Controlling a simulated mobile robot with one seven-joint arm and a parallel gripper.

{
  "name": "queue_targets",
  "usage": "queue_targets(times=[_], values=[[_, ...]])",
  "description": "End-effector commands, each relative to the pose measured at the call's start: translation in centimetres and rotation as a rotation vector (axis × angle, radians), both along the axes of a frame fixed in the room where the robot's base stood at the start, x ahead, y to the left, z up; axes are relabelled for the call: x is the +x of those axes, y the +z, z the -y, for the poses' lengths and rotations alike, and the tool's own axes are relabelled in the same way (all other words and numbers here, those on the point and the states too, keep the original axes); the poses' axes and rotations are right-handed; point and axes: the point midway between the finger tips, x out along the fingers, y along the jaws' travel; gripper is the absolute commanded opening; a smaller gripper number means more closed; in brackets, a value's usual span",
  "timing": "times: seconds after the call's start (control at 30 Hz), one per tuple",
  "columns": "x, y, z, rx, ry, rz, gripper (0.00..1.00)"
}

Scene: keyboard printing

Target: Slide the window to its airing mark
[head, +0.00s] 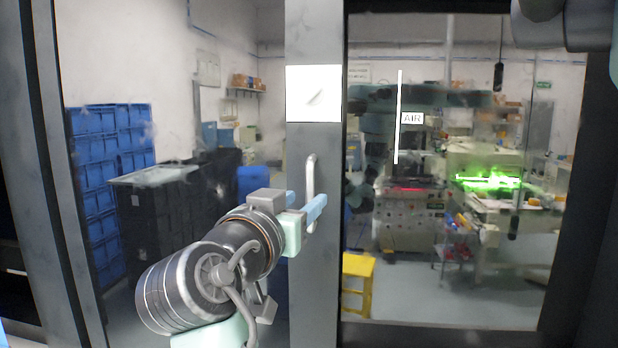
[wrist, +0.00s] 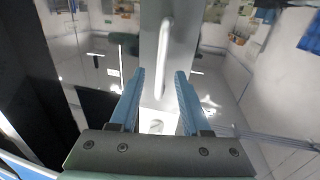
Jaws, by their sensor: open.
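The window's grey upright frame bar (head: 314,270) stands mid-picture in the head view, with glass on both sides. A pale vertical bar handle (head: 310,172) is on it, and the handle also shows in the wrist view (wrist: 165,45). My gripper (head: 312,208) is open, with blue fingers at the handle's lower part. In the wrist view, the handle's lower end lies between the fingertips (wrist: 160,73); contact cannot be told.
A white square plate (head: 313,93) sits on the bar above the handle. Dark outer frame posts (head: 60,180) stand at the left and right. Blue crates (head: 105,180), black boxes (head: 175,205), a yellow stool (head: 357,282) and machines show beyond or in the glass.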

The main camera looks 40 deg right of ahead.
Motion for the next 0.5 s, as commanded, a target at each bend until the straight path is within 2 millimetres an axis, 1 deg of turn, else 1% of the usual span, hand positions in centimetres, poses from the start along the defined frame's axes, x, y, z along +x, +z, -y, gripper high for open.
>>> queue_targets(times=[0.03, 0.2, 0.33, 0.5], values=[[0.4, 0.4, 0.9, 0.000, -0.004, -0.004, 0.47], [1.5, 0.3, 2.8, 0.000, -0.002, -0.002, 0.47], [2.0, 0.1, 3.4, 0.000, 0.000, -0.001, 0.47], [2.1, 0.0, 3.6, -0.001, 0.001, 0.000, 0.47]])
